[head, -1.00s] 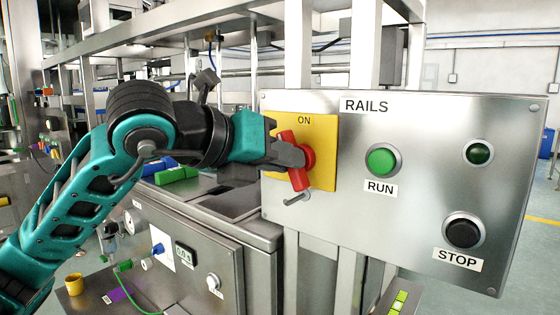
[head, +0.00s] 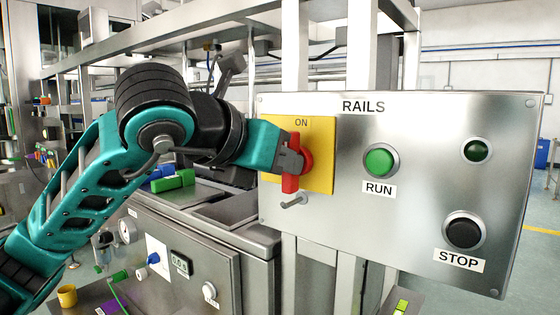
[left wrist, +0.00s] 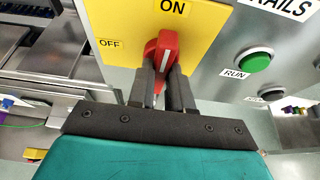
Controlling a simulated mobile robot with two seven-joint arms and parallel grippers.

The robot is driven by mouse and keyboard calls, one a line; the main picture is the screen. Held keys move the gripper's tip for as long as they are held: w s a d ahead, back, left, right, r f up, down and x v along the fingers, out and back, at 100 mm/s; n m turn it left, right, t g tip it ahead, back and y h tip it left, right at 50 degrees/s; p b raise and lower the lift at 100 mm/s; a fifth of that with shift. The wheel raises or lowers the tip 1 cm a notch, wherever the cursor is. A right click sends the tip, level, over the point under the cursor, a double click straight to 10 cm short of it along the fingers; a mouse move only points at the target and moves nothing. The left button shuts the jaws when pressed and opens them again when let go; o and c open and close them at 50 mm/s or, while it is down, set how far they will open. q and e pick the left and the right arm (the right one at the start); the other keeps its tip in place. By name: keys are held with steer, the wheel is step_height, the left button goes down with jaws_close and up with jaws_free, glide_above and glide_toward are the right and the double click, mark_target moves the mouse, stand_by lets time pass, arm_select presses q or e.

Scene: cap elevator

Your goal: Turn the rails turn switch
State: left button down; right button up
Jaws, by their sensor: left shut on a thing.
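The red rails turn switch (head: 292,181) sits on a yellow plate (head: 320,178) at the left of the RAILS panel. Its handle stands nearly vertical in the head view. In the left wrist view, the switch (left wrist: 168,45) has a white line pointing up near the ON label, with OFF to the left. My left gripper (head: 293,158) comes in from the left and is shut on the handle. My right gripper is not in view.
The steel RAILS panel (head: 420,230) also carries a green RUN button (head: 380,161), a dark green lamp (head: 478,150) and a black STOP button (head: 463,232). A metal pin (head: 294,200) sticks out below the yellow plate. A steel cabinet (head: 262,245) stands below my left arm.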

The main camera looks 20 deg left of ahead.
arm_select(q)
steer(key=c, duration=1)
jaws_free()
steer(key=shift+c, duration=0.2)
steer(key=v, duration=1.3)
